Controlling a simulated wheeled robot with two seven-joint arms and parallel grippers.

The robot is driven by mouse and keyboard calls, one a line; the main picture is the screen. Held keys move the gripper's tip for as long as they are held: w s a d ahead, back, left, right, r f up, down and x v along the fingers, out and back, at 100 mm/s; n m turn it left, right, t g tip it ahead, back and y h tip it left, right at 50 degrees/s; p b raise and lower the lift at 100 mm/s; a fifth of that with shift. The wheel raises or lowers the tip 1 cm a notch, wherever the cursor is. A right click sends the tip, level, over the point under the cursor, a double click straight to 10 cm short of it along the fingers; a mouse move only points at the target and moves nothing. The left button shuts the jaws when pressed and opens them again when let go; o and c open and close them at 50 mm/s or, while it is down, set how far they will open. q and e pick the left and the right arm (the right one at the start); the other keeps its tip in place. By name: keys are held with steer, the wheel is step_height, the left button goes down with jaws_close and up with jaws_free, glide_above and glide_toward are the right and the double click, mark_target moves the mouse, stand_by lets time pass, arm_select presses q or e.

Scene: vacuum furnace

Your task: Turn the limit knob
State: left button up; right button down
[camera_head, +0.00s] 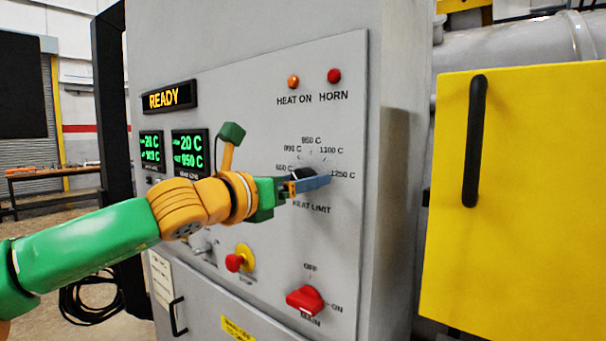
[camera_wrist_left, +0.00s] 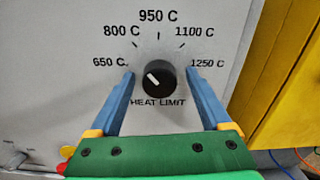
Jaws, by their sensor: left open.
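The heat limit knob (camera_wrist_left: 159,78) is a round black knob on the grey panel, with a dial marked from 650 C to 1250 C. Its white mark lies on the upper-left part of its face, slanting up and left. In the head view the knob (camera_head: 302,172) is partly hidden by my left gripper (camera_head: 308,182). In the left wrist view my left gripper (camera_wrist_left: 160,76) is open, its blue fingers apart on either side of the knob, with visible gaps. Whether the fingertips touch the panel is unclear. My right gripper is in neither view.
A red main switch (camera_head: 305,300) sits below the knob, and a red stop button (camera_head: 236,262) on yellow sits lower left. A READY display (camera_head: 169,97) and lamps are above. A yellow door (camera_head: 530,200) with a black handle stands at right.

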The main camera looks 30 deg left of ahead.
arm_select(q)
steer(key=shift+w+d, duration=0.15)
steer(key=shift+d, duration=0.1)
steer(key=shift+a, duration=0.35)
steer(key=shift+c, duration=1.2)
jaws_close()
